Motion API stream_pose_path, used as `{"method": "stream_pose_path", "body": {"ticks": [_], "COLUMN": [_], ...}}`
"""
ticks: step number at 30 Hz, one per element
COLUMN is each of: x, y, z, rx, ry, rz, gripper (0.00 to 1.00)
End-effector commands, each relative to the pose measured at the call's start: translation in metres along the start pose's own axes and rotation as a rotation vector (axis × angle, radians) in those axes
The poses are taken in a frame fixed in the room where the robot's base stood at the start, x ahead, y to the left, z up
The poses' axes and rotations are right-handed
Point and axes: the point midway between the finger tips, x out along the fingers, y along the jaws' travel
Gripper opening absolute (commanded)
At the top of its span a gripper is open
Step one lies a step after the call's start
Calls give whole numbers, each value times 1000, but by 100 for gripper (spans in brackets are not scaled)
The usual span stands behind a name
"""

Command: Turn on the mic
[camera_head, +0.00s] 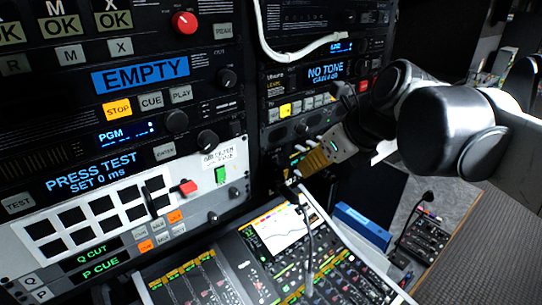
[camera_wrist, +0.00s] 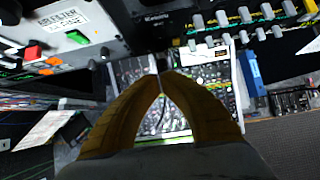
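My gripper (camera_head: 313,163) has tan fingers and hangs in front of the lower right rack, above the mixing console. In the wrist view my gripper (camera_wrist: 164,76) has its fingertips drawn together, with nothing seen between them. A thin black gooseneck mic (camera_head: 309,248) rises over the mixing console. A second gooseneck mic (camera_head: 411,218) stands at a small black button panel (camera_head: 428,240) on the right. That panel also shows at the right in the wrist view (camera_wrist: 291,103). Which mic is meant, and any switch on it, I cannot tell.
The mixing console (camera_head: 250,262) with a lit screen lies below my gripper. A blue box (camera_head: 361,226) lies between console and button panel. Racks (camera_head: 120,130) with buttons and knobs fill the left. A white cable (camera_head: 300,50) hangs over the right rack. Grey-brown surface lies bare at lower right.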

Motion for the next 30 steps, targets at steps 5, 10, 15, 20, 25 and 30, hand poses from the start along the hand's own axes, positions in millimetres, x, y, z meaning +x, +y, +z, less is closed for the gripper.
{"method": "stream_pose_path", "body": {"ticks": [5, 10, 15, 20, 25, 30], "x": [35, 72, 96, 108, 112, 113], "y": [1, 0, 1, 0, 0, 0], "z": [1, 2, 14, 25, 29, 29], "rx": [-3, -2, -2, -1, 0, 0], "ry": [0, -1, 0, 0, -1, -1], "rz": [3, 1, 2, 1, 0, 0], "gripper": [0, 0, 0, 0, 0, 0]}}
